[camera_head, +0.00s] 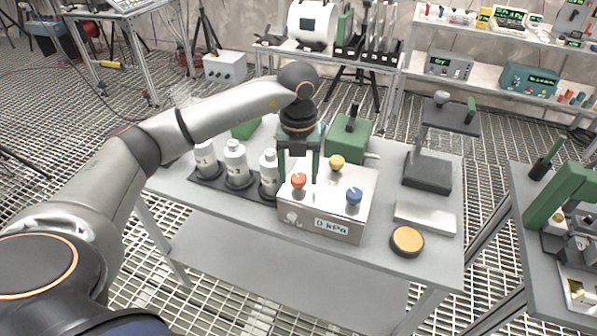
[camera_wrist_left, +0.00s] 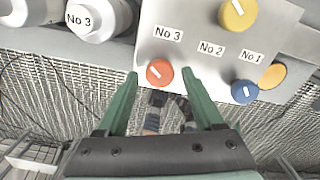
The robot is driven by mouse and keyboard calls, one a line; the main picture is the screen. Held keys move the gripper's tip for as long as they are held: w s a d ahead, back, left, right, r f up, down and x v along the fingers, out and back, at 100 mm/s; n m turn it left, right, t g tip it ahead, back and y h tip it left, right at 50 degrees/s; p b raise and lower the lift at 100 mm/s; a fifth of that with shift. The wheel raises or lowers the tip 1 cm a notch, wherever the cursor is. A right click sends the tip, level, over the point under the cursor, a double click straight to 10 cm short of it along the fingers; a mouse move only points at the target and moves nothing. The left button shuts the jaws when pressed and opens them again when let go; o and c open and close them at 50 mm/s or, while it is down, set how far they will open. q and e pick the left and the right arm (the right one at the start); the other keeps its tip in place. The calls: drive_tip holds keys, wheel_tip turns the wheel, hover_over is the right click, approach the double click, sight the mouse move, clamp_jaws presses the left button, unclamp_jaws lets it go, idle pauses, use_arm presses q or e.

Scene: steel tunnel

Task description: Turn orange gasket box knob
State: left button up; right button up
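The orange-red knob (camera_head: 299,181) sits at the front left of the pale box (camera_head: 318,210), whose front display reads 0 kPa. In the left wrist view the same knob (camera_wrist_left: 159,72) has a white pointer line and is below the label No 3. My left gripper (camera_head: 299,176) points down at this knob, open. In the wrist view its green fingertips (camera_wrist_left: 159,76) are on either side of the knob, with a gap visible; I cannot tell their exact height. A yellow knob (camera_head: 337,162) and a blue knob (camera_head: 354,195) are on the same box. My right gripper is not in view.
Several white bottles (camera_head: 236,160) stand in a dark tray left of the box. A green device (camera_head: 348,138) is behind it. An orange-topped round piece (camera_head: 407,240) and a pale flat block (camera_head: 425,217) lie to the right on the grey table (camera_head: 390,190).

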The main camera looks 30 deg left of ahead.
sight(299, 178)
use_arm(q)
drive_tip(key=shift+r+p, duration=0.35)
drive_tip(key=shift+r, duration=5.9)
